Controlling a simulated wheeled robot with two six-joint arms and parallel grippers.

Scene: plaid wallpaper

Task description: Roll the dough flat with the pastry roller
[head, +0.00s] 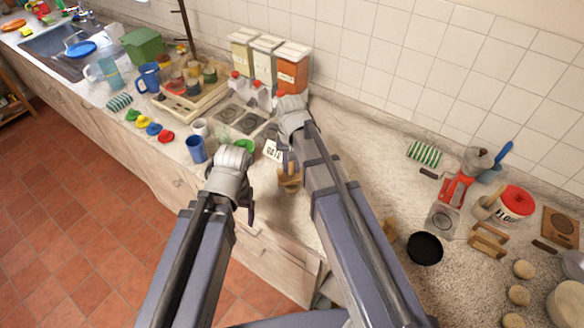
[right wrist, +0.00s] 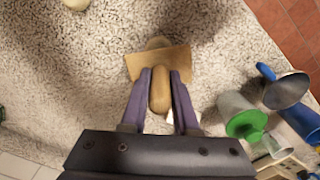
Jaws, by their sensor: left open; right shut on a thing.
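The pastry roller (right wrist: 159,92) is wooden, with a light handle and a wider tan head. In the right wrist view my right gripper (right wrist: 160,72) is shut on its handle, over the speckled counter. The roller also shows between my arms in the head view (head: 288,180). A pale round lump (right wrist: 76,4) is cut by the top edge. My left gripper (head: 245,196) is open and empty, left of the roller near the counter's front edge.
A blue cup (head: 196,149) and a green cup (head: 243,146) stand left of the roller. Canisters (head: 266,62) stand by the wall.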

